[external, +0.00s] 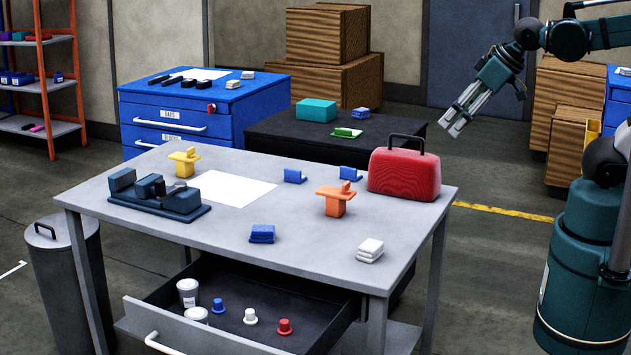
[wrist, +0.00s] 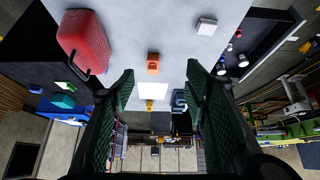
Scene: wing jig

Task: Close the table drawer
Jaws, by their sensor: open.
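The table drawer (external: 215,337) is pulled out from under the front of the grey table (external: 240,225). It has a grey front with a white bar handle (external: 163,344) and a dark inside. It holds white jars (external: 188,291) and a blue, a white and a red knob-like piece (external: 284,326). My gripper (external: 453,122) is open and empty, in the air behind and right of the table, well away from the drawer. In the wrist view the two fingers of my gripper (wrist: 158,88) are spread, and the open drawer (wrist: 262,28) shows at upper right.
On the tabletop are a red toolbox (external: 405,174), an orange stand (external: 336,198), a yellow stand (external: 185,161), a dark vise-like device (external: 158,200), white blocks (external: 369,250) and blue blocks (external: 262,233). A bin (external: 68,280) stands left of the table.

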